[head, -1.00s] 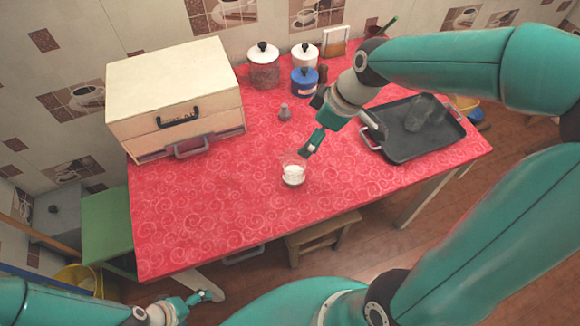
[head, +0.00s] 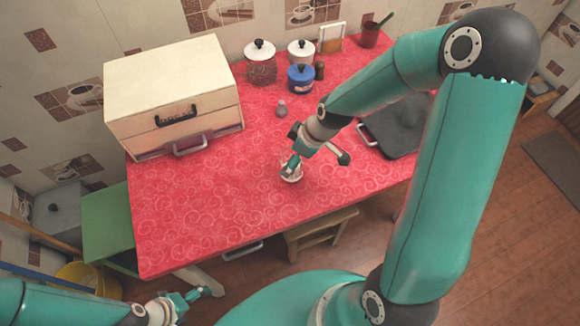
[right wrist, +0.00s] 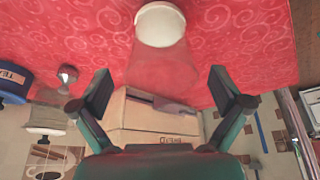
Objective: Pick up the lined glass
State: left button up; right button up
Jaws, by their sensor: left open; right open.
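The lined glass (head: 292,178) stands on the red oilcloth near the table's front edge; it is clear with white at its bottom. In the head view my right gripper (head: 290,164) is over it and hides part of it. In the right wrist view the glass (right wrist: 160,27) shows at the top centre, in line with the gap between the two spread fingers of my right gripper (right wrist: 160,84). That gripper is open and holds nothing; I cannot tell whether a finger touches the glass. My left gripper (head: 192,299) is open and empty, low at the left, off the table.
A drawer box (head: 175,95) stands at the back left. A grey shaker (head: 281,109) stands behind the glass. A blue jar (head: 301,78) and other jars stand at the back. A dark tray (head: 395,135) lies right, partly behind my right arm. The cloth left of the glass is clear.

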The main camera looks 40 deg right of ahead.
jog(key=shift+w+a+f, duration=0.15)
jog(key=shift+w+f, duration=0.1)
jog(key=shift+f, duration=0.35)
jog(key=c, duration=1.7)
jog(key=shift+c, duration=0.6)
jog(key=shift+r, duration=0.15)
